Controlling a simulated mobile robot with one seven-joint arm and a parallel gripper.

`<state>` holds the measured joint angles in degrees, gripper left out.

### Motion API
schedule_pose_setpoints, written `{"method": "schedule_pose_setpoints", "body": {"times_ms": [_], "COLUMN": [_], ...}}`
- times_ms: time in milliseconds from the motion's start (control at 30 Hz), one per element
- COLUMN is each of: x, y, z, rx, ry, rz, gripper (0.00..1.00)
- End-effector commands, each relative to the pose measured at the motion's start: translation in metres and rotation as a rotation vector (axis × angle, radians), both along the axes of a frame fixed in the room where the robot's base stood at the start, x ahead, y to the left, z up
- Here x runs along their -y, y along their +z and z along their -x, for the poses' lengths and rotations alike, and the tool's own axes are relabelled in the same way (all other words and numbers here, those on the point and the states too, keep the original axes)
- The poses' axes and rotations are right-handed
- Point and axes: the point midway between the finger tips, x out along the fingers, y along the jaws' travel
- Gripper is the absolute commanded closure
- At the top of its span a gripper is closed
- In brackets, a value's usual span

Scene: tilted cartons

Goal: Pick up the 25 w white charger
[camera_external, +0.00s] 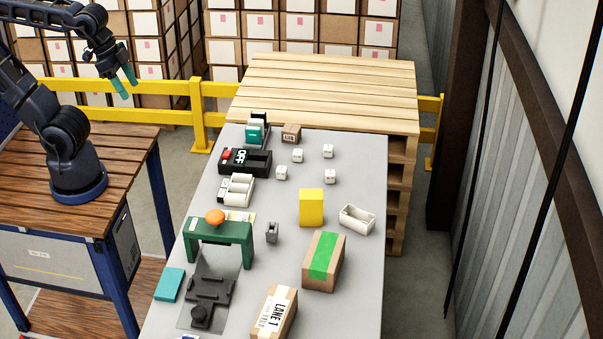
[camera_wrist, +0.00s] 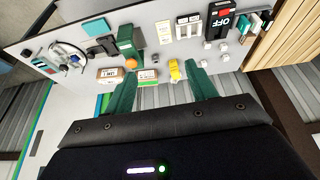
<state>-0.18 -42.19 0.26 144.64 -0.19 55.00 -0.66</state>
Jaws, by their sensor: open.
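Several small white cube-shaped blocks, which look like chargers, stand on the far part of the grey table (camera_external: 360,270). One white charger (camera_external: 298,155) is at the back left of the group, and another (camera_external: 328,151) is at the back right. A third (camera_external: 281,173) is nearer on the left, and another (camera_external: 330,176) is nearer on the right. Their markings are too small to tell which is 25 W. They also appear small in the wrist view, one white charger (camera_wrist: 225,58) near the table edge. My gripper (camera_external: 129,90) is open and empty, in the air left of the table, well apart from them.
A black box marked OFF (camera_external: 246,162), a small brown box (camera_external: 291,133) and a yellow block (camera_external: 311,207) surround the chargers. A white open bin (camera_external: 356,219), cartons (camera_external: 324,262) and a green stand (camera_external: 219,233) are nearer. A pallet stack (camera_external: 330,85) stands behind the table.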

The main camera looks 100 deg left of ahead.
Motion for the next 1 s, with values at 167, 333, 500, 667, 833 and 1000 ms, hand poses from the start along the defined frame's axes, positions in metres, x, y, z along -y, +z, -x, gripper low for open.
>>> {"method": "schedule_pose_setpoints", "body": {"times_ms": [167,333,500,667,833,1000], "x": [-0.007,-0.018,-0.033,-0.05,-0.071,-0.096], "y": [0.008,0.015,0.016,0.013,0.003,-0.012], "z": [-0.032,-0.071,-0.112,-0.151,-0.193,-0.232], "rx": [-0.043,-0.091,-0.138,-0.18,-0.225,-0.27], "ry": [0.079,0.179,0.28,0.377,0.48,0.586], "rz": [0.041,0.094,0.144,0.19,0.237,0.283], "gripper": [0.44,0.44,0.44,0.44,0.44,0.44]}}
